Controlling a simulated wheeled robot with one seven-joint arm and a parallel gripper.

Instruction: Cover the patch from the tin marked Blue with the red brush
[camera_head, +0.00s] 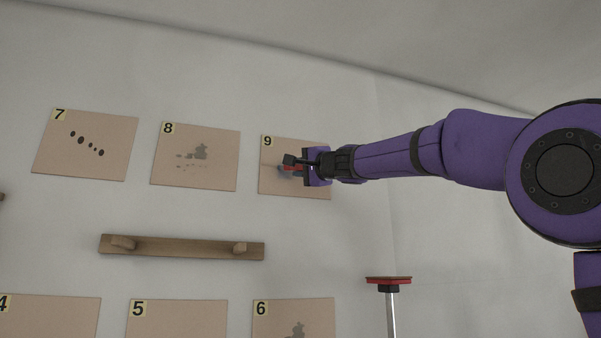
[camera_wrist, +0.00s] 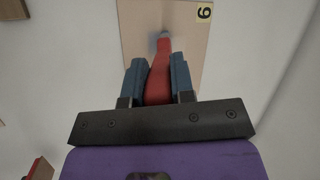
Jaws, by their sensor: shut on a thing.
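My gripper (camera_head: 306,166) is over the right part of the panel marked 9 (camera_head: 270,188). In the wrist view my gripper (camera_wrist: 157,78) has its two blue fingers closed on the red brush (camera_wrist: 161,62). The brush points at the panel, which also shows in the wrist view (camera_wrist: 188,32). Its tip is at a small blue-grey area (camera_wrist: 163,36); whether it touches is hard to tell. My gripper hides part of the panel. No tin marked Blue is in view.
Panel 7 (camera_head: 85,165) has dark spots; panel 8 (camera_head: 175,175) and panel 6 (camera_head: 270,325) have grey patches. Panels 4 and 5 look bare. A wooden rail with pegs (camera_head: 190,250) lies below panel 8. A red-headed tool (camera_head: 388,282) stands below my arm.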

